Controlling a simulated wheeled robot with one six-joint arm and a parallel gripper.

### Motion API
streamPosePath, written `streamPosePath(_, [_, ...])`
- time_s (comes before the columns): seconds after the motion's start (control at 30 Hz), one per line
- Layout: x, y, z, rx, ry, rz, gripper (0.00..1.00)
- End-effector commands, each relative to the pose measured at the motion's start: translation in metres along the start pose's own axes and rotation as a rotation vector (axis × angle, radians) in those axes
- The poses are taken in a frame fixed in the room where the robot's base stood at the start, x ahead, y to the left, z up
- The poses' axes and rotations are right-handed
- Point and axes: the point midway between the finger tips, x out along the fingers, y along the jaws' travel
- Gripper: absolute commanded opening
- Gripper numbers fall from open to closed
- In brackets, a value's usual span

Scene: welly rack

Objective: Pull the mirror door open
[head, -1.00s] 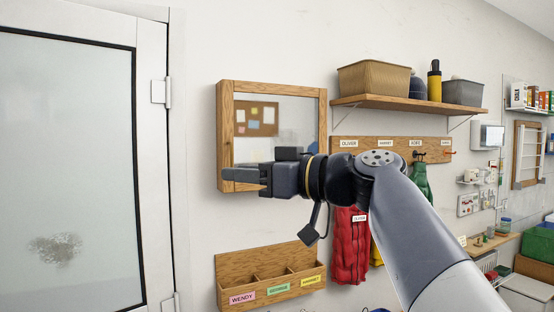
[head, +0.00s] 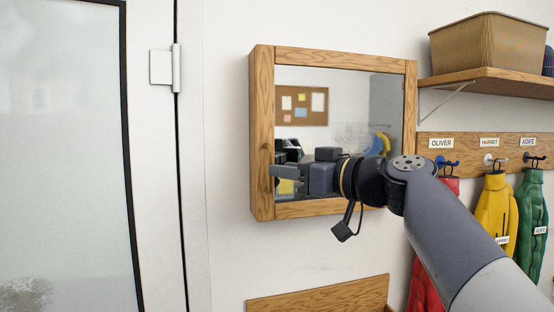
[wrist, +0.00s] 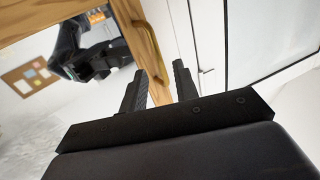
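The mirror door (head: 338,100) of a wooden wall cabinet (head: 262,130) is shut, its glass facing me. My gripper (head: 272,178) is in front of the lower left of the door in the head view. In the wrist view, my gripper (wrist: 159,67) is open, with its two dark fingers apart. The handle's near end appears by the gap between the fingertips; I cannot tell whether they touch. The handle is not distinct in the head view.
A white framed door (head: 155,200) with a hinge stands left of the cabinet. A shelf (head: 500,78) with a basket (head: 490,42) and a peg rail (head: 465,150) with hanging clothes are on the right. A wooden organiser (head: 320,300) is below. Wall between is bare.

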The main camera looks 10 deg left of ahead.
Motion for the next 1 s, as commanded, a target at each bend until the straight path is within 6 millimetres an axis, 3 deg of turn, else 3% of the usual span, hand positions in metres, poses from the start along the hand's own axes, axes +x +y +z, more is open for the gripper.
streamPosePath(0.2, [0.027,0.000,-0.001,-0.001,-0.001,-0.001,0.29])
streamPosePath(0.57, [0.032,0.000,0.000,-0.002,0.000,0.001,0.29])
streamPosePath(0.9, [0.032,0.000,0.000,-0.001,0.000,0.001,0.02])
streamPosePath(1.0, [0.032,0.000,0.000,-0.001,0.000,0.001,0.00])
